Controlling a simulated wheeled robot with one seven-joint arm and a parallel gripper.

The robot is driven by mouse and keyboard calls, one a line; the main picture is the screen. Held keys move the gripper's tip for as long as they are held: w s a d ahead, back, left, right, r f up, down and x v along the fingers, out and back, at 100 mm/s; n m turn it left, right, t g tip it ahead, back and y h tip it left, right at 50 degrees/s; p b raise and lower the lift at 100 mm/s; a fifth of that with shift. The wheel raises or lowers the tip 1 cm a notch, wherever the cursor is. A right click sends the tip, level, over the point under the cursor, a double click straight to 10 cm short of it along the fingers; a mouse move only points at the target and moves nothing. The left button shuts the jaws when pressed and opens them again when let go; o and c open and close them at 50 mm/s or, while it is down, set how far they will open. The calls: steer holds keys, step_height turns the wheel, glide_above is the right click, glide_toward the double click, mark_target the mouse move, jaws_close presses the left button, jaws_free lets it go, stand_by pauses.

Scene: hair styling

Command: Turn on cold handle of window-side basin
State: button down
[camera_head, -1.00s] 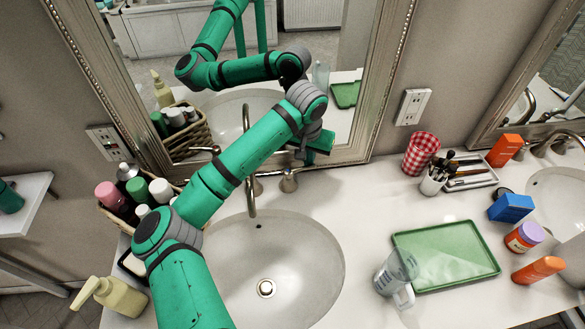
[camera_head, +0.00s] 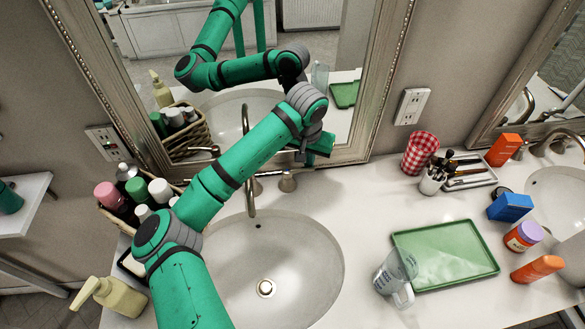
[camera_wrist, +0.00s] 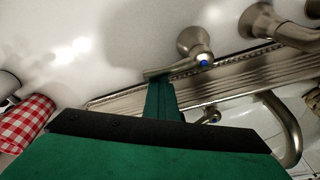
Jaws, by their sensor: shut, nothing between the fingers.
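The near basin (camera_head: 310,265) has a curved metal spout (camera_head: 249,165) at its back edge. Its right-hand metal handle (camera_head: 287,181) stands just right of the spout. In the wrist view this cold handle (camera_wrist: 194,42) bears a blue mark, and its lever points left across my fingertips. My gripper (camera_wrist: 160,84) is shut and empty, with its tips at or very near the lever end; I cannot tell if they touch. In the head view my gripper (camera_head: 308,153) is up by the mirror's lower edge, partly hidden by my arm.
The mirror (camera_head: 345,110) stands close behind the taps and reflects my arm. A checkered cup (camera_head: 420,153), brush holder (camera_head: 433,180), green tray (camera_head: 450,255) and clear jug (camera_head: 396,272) are to the right. A basket of bottles (camera_head: 120,215) and a pump bottle (camera_head: 112,297) are at left.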

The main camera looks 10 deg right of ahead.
steer(key=shift+s+d+f, duration=0.1)
steer(key=shift+s+f, duration=0.1)
steer(key=shift+s, duration=0.1)
steer(key=shift+w+d, duration=0.1)
steer(key=shift+w, duration=0.35)
steer(key=shift+w+r, duration=0.2)
steer(key=shift+w, duration=0.05)
step_height(320, 180, up, 7)
steer(key=shift+w, duration=0.15)
steer(key=c, duration=2.5)
jaws_free()
